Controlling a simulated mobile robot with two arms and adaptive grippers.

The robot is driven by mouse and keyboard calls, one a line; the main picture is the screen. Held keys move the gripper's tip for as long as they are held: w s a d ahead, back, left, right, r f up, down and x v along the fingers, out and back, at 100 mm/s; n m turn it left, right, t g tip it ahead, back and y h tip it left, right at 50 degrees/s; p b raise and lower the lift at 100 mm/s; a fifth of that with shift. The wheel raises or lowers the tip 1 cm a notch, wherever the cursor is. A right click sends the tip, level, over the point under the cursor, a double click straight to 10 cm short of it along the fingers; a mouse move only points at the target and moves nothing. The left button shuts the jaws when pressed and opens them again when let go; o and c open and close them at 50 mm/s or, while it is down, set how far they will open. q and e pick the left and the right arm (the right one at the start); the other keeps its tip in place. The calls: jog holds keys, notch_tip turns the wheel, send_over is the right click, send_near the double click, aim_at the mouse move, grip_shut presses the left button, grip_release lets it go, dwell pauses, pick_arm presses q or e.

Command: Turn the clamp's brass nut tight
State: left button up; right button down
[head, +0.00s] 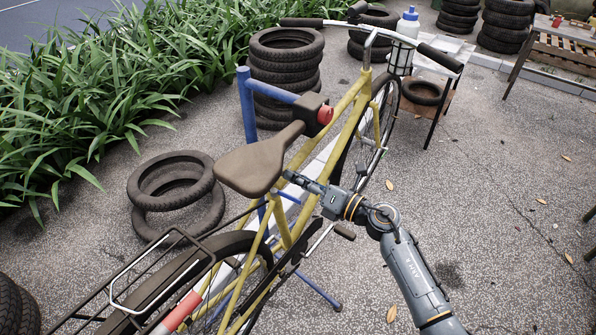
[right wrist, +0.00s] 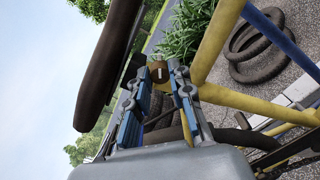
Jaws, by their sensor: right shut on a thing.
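A yellow bicycle (head: 345,115) with a brown saddle (head: 255,165) is held in a blue stand (head: 247,110), whose dark clamp head (head: 308,107) has a red end. My right gripper (head: 288,177) reaches in from the right, just below the saddle beside the seat tube. In the right wrist view, a round brass nut (right wrist: 158,72) with a pale mark sits between its two blue fingertips, and the gripper is shut on it. In the head view the nut is hidden at the fingertips. My left gripper is not in view.
Stacked tyres (head: 286,60) stand behind the bicycle, and two loose tyres (head: 175,190) lie to the left. A small table (head: 435,75) with a blue-capped bottle (head: 407,27) stands beyond the front wheel. The pavement at the right is mostly open.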

jog(key=shift+m+p, duration=2.4)
jog(key=shift+m, duration=1.8)
jog(key=c, duration=1.2)
grip_release()
jog(key=shift+o, duration=0.2)
jog(key=shift+d, duration=0.1)
jog(key=v, duration=1.2)
jog(key=shift+w, duration=0.1)
